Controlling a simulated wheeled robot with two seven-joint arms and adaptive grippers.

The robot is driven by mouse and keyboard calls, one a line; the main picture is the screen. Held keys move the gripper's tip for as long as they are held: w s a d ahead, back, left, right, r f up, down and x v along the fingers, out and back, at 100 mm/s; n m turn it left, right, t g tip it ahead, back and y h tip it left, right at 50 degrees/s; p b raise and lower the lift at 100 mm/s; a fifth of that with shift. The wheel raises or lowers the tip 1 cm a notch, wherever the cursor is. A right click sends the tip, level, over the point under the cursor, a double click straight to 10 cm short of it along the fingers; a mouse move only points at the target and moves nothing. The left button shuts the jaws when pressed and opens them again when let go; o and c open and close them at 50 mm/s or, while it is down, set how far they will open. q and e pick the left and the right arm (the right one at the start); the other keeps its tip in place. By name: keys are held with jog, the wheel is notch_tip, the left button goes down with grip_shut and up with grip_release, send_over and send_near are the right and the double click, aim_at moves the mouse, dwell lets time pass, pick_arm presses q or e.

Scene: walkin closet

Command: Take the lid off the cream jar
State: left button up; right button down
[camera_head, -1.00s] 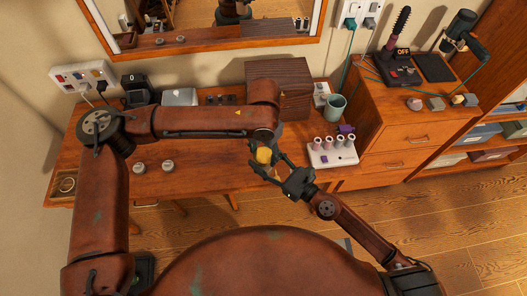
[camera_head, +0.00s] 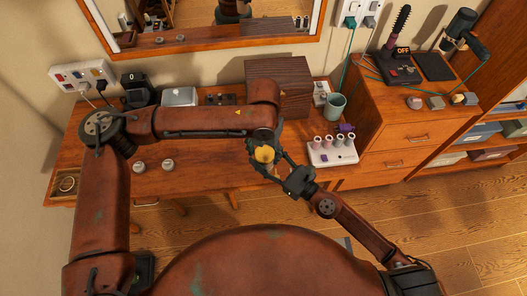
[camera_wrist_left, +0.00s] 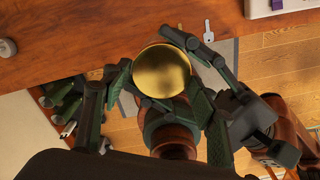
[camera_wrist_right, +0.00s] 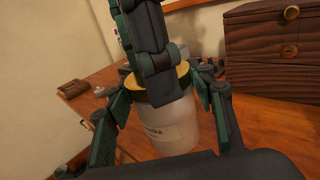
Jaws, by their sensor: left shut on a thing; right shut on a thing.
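The cream jar (camera_wrist_right: 172,128) is a pale cylinder with dark lettering, upright in the right wrist view. Its gold lid (camera_wrist_left: 161,70) is round and shiny in the left wrist view and also shows in the head view (camera_head: 264,154). My right gripper (camera_wrist_right: 165,112) is shut on the jar body, one finger on each side. My left gripper (camera_wrist_left: 158,92) is shut on the lid, and its dark fingers cover part of the lid in the right wrist view. The lid sits at the jar's top; I cannot tell whether there is a gap. The jar is held by the desk's front edge.
The wooden desk (camera_head: 212,174) carries two small knobs (camera_head: 153,165), a white rack of pink-topped vials (camera_head: 333,151), a teal cup (camera_head: 335,105) and a dark wooden box (camera_head: 296,98). A key (camera_wrist_left: 208,31) lies near the desk edge. Wooden floor is open at the right.

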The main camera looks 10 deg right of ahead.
pick_arm(q)
jog(key=o, duration=0.9)
jog(key=shift+w+r, duration=0.15)
jog(key=shift+w, duration=0.25)
jog(key=shift+c, duration=0.2)
jog(key=o, duration=0.4)
jog(key=shift+s, duration=0.15)
